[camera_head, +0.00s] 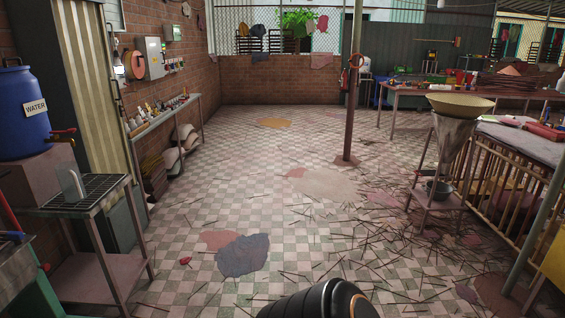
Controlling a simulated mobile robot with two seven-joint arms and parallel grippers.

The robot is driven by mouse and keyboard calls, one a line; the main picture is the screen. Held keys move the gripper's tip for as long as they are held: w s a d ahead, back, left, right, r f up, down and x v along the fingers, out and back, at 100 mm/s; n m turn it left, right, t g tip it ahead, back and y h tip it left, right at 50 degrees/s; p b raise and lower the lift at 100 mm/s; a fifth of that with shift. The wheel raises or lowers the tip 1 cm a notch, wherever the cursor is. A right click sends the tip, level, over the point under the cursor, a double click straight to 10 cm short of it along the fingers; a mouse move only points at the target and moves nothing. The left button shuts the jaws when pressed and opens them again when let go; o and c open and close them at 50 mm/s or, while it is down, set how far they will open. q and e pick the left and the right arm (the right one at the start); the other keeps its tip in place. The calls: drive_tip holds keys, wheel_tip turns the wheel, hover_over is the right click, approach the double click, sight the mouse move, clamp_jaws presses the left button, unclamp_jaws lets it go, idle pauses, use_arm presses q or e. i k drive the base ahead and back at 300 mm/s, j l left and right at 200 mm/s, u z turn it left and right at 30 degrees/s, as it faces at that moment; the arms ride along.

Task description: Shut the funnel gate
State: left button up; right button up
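The funnel (454,136) stands at the right of the head view, some way off across the floor. It is a grey metal cone under a wide tan basin (460,104), held in a metal stand (418,178). A grey metal bowl (438,188) sits on the stand's lower shelf, below the funnel's mouth. The gate at the funnel's narrow end is too small to make out, so I cannot tell whether it is open or shut. Neither of my grippers is in view; only a dark rounded part of my own body shows at the bottom edge.
Thin sticks litter the checkered floor (225,180) around the stand. A rusty post (350,110) stands mid-floor. A railing (510,180) and worktable (520,140) lie right of the funnel. A blue water barrel (20,125) and metal table (85,195) are at left. The middle floor is mostly open.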

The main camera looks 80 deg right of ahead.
sight(424, 172)
drive_tip(key=z, duration=3.6)
drive_tip(key=i, duration=5.25)
drive_tip(key=i+z, duration=0.1)
drive_tip(key=i, duration=0.4)
drive_tip(key=i+j+z, duration=0.1)
drive_tip(key=i, duration=0.4)
